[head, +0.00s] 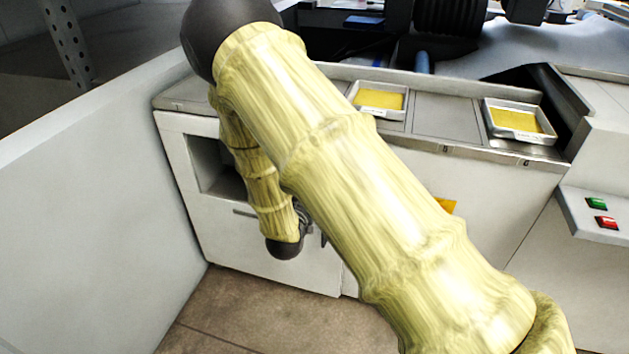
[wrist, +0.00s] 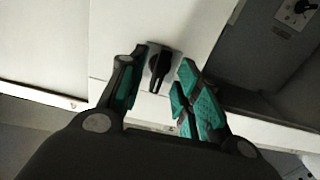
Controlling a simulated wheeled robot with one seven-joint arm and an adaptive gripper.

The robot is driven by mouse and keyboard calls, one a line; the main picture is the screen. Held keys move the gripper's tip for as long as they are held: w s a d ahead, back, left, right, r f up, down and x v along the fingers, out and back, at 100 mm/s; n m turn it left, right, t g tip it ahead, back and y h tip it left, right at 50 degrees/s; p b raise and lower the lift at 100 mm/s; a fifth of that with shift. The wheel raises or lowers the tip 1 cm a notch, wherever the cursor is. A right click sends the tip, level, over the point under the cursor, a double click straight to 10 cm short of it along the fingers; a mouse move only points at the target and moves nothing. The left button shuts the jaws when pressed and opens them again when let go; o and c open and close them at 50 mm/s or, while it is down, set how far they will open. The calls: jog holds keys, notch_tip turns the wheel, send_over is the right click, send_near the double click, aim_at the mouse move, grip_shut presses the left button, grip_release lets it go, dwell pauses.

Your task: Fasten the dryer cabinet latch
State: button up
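The latch (wrist: 159,68) is a small black turn-knob on a grey plate, fixed to a white panel (wrist: 190,20) of the cabinet. Its black lever points down in the wrist view. My gripper (wrist: 164,62) is open, with one teal-padded finger on each side of the latch; I see a gap on both sides, and contact cannot be made out. In the head view the white cabinet (head: 185,190) stands under the counter, and my arm hides the latch and most of my gripper.
A dark recess (wrist: 265,50) lies right of the latch, with a dial (wrist: 298,8) beyond. On the counter are two trays of yellow material (head: 378,100) (head: 515,122). Green (head: 597,203) and red (head: 606,223) buttons sit at right. A grey wall (head: 100,190) borders the left.

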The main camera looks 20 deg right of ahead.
jog(key=v, duration=0.6)
jog(key=shift+s, duration=0.2)
jog(key=shift+a, duration=0.1)
dwell(0.4)
jog(key=s+d+f+n+g+y+p, duration=0.2)
jog(key=s+f+g+y, duration=0.15)
jog(key=s+f, duration=0.55)
jog(key=s+d+f+n+g+y+p, duration=0.2)
jog(key=s+d+f+g+y, duration=0.15)
jog(key=s+f, duration=0.55)
jog(key=s+f+n+g+y+p, duration=0.1)
jog(key=s+g, duration=0.3)
jog(key=s, duration=0.7)
jog(key=s+f+n+g+y+p, duration=0.1)
jog(key=s+f+g, duration=0.3)
jog(key=s, duration=0.8)
jog(key=shift+s+a+y+p, duration=0.25)
jog(key=shift+a+y+p, duration=0.25)
jog(key=shift+f, duration=0.15)
